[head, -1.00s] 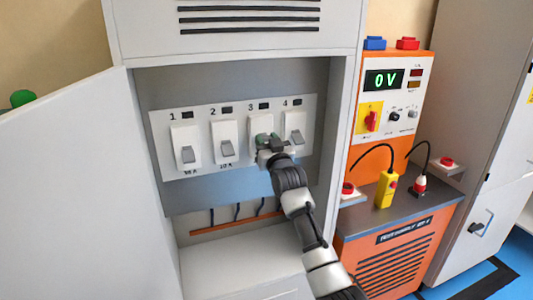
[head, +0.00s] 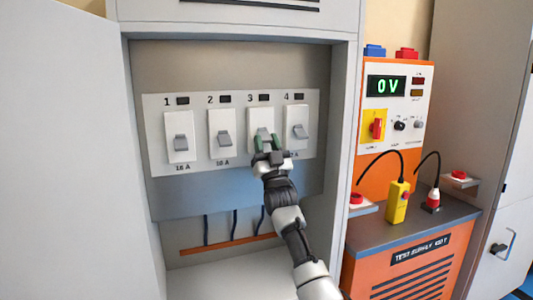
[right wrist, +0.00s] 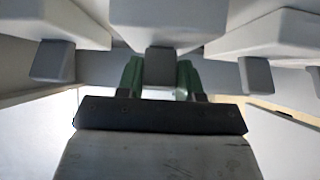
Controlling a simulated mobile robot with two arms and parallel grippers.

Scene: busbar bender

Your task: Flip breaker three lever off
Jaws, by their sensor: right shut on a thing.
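The breaker panel (head: 152,130) sits inside the open cabinet and carries breakers numbered 1 to 4, each white with a grey lever. Breaker three (head: 264,112) is third from the left in the head view. My right gripper (head: 265,143) is at its front, reaching up from below. Its green fingers stand either side of the breaker three lever (right wrist: 162,62) in the right wrist view, and it is shut on that lever. The fingers partly hide the lever in the head view, so its exact tilt is hard to tell. My left gripper is out of view.
Breaker two (head: 222,121) and breaker four (head: 297,111) flank the gripper closely. The open cabinet door (head: 70,150) fills the left. An orange test supply set (head: 410,265) reading 0 V stands at right, with a yellow plug (head: 397,203) on top.

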